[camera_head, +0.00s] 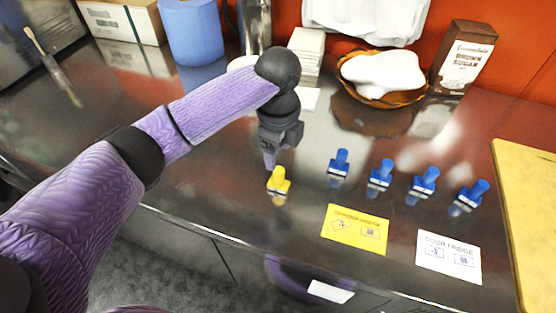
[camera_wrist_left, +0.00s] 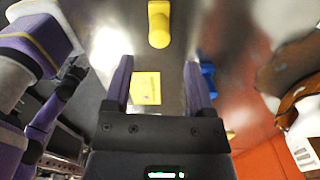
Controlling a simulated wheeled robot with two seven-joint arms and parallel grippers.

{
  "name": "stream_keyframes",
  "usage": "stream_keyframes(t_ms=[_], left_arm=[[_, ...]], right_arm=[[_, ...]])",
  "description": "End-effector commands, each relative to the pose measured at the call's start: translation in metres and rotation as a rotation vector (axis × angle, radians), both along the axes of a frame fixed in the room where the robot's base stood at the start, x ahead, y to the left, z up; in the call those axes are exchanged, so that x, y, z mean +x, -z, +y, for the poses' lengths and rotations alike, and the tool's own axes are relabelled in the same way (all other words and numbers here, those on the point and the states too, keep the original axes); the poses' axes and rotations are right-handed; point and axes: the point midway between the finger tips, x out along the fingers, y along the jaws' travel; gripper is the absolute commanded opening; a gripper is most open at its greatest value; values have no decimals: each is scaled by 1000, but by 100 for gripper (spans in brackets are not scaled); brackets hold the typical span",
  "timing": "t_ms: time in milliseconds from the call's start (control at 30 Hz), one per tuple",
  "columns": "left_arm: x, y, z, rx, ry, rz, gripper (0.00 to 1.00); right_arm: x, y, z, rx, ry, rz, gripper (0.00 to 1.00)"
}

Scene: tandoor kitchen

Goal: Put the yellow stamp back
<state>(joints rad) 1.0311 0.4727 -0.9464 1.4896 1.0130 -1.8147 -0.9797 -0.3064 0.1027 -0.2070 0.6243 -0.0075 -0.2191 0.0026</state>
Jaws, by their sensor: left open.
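The yellow stamp (camera_head: 278,181) stands on the dark, shiny counter, apart from the row of blue stamps. In the left wrist view the yellow stamp (camera_wrist_left: 159,24) is seen from above, just past the fingertips. My left gripper (camera_head: 269,160) points down just behind the stamp in the head view. In the wrist view the left gripper (camera_wrist_left: 158,76) is open, with nothing between its fingers. A purple arm of mine with a dark end (camera_wrist_left: 73,72) shows at the left there; its jaws cannot be made out.
Several blue stamps (camera_head: 381,172) stand in a row to the right. A yellow printed card (camera_head: 355,230) and a white printed card (camera_head: 449,257) lie near the front edge. A yellow board (camera_head: 530,200) is at far right. A basket (camera_head: 350,84) and brown sugar box (camera_head: 464,57) stand behind.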

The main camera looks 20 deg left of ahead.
Motion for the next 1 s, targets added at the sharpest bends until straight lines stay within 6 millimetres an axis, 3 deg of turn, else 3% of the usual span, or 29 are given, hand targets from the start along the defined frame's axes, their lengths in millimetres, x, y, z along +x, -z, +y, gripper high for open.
stream_keyframes(t_ms=[33,100,233,733,867,1000], left_arm=[[0,-19,0,-1,1,-4,71],[0,-35,0,-1,0,-3,71],[0,-53,-1,-1,0,0,71],[-1,-56,-1,-1,0,2,71],[-15,-30,-16,-42,-41,-1,71],[-61,25,-51,-187,-263,-23,71]], right_arm=[[1,-9,0,-1,0,-2,100],[1,-13,0,-1,1,-2,100],[2,-17,0,-1,4,-3,100],[2,-17,2,2,3,-4,100],[3,-17,3,3,1,-3,100],[3,-17,3,3,1,-4,100]])
